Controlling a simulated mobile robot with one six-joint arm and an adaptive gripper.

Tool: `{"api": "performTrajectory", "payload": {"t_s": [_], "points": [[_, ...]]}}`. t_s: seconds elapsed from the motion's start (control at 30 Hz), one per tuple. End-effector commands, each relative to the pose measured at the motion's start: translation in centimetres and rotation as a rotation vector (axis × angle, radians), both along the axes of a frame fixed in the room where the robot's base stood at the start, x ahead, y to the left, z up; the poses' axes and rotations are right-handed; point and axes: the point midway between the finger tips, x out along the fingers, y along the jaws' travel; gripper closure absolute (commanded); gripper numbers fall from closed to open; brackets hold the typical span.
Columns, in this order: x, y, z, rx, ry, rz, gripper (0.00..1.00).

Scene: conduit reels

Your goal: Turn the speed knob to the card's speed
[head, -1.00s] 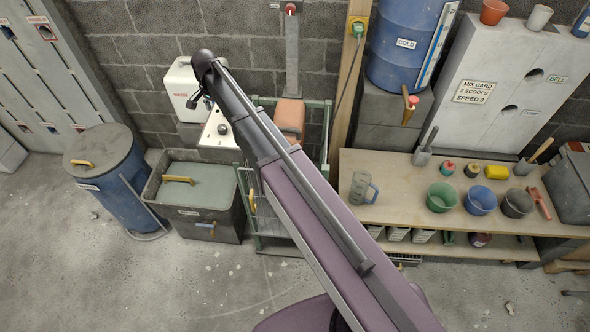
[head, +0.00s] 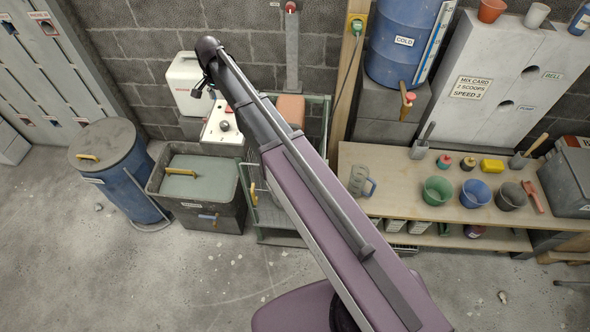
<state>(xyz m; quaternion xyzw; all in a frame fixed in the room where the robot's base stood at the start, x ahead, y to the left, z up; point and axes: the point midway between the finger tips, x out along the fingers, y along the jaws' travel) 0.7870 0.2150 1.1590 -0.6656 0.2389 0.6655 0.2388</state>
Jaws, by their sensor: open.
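A white mixer machine (head: 187,84) stands against the back wall, with a white control panel (head: 226,136) at its front. A dark round knob (head: 224,126) sits on that panel; its pointer and scale are too small to read. My gripper (head: 204,95) is small and dark at the far end of my arm. It is open and empty in front of the machine, above and left of the knob, apparently apart from it. The mix card (head: 471,88) on the grey cabinet reads 2 scoops and speed 3.
A wooden bench (head: 394,169) holds a jug, several pots and tools. Floor in front is clear.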

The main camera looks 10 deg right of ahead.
Motion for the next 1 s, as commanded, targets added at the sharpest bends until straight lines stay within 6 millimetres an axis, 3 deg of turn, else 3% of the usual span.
{"api": "performTrajectory", "payload": {"t_s": [1.0], "points": [[-8.0, -9.2, -7.4, 0.0, 0.0, 0.236, 0.16]]}}
